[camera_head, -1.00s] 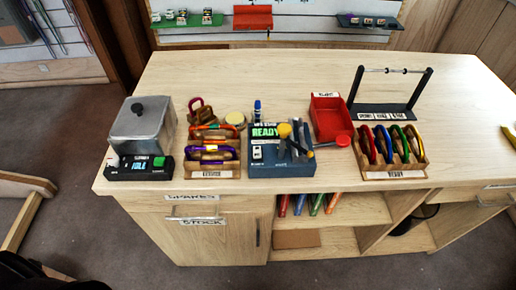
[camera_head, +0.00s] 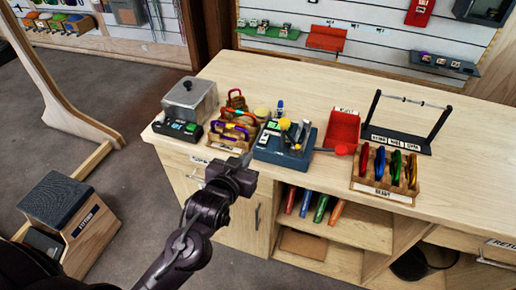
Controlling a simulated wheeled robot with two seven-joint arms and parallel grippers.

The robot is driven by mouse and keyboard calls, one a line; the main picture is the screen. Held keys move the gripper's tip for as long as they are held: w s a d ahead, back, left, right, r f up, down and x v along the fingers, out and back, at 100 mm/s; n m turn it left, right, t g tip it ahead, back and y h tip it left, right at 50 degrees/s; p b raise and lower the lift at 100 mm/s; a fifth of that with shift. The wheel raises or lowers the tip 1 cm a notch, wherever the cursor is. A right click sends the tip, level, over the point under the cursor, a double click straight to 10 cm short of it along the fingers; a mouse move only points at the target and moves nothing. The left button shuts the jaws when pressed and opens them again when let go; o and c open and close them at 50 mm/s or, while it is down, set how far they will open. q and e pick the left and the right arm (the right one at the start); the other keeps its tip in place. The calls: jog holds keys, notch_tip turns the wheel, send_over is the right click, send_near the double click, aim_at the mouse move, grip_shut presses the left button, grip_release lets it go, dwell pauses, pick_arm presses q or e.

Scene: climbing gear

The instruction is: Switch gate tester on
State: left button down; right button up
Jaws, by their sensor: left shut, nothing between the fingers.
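A blue box-shaped device (camera_head: 285,151), which looks like the gate tester, stands near the front edge of the workbench. It has a small screen, a white switch-like part (camera_head: 263,139) at its left front, and a yellow-topped part (camera_head: 285,124) with grey metal pieces. The screen showed READY earlier; its text is too small to read now. My left gripper (camera_head: 245,160) is shut and empty. It shows just left of the device, over the bench's front edge, apart from the device as far as I can tell. My right gripper is not in view.
A grey lidded pot unit (camera_head: 189,98) and a wooden rack of carabiners (camera_head: 230,134) stand left of the device. A red tray (camera_head: 344,128), a dark bar stand (camera_head: 398,140) and a carabiner rack (camera_head: 385,186) stand right. The rear bench top is clear.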

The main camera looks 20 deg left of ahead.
pick_arm(q)
jog(key=shift+t, duration=0.4)
jog(key=r, duration=0.2)
jog(key=s+r, duration=0.1)
jog(key=r, duration=0.1)
jog(key=shift+r, duration=0.2)
jog(key=shift+w, duration=0.15)
jog(key=p, duration=0.3)
send_over(264, 139)
jog(key=s+a, duration=0.1)
jog(key=s, duration=0.3)
jog(key=shift+w+f, duration=0.25)
jog(key=shift+f, duration=0.85)
notch_tip(264, 139, down, 3)
jog(key=shift+s+r+p, duration=0.1)
jog(key=shift+p, duration=0.45)
jog(key=shift+s+f, duration=0.1)
jog(key=shift+f, duration=0.7)
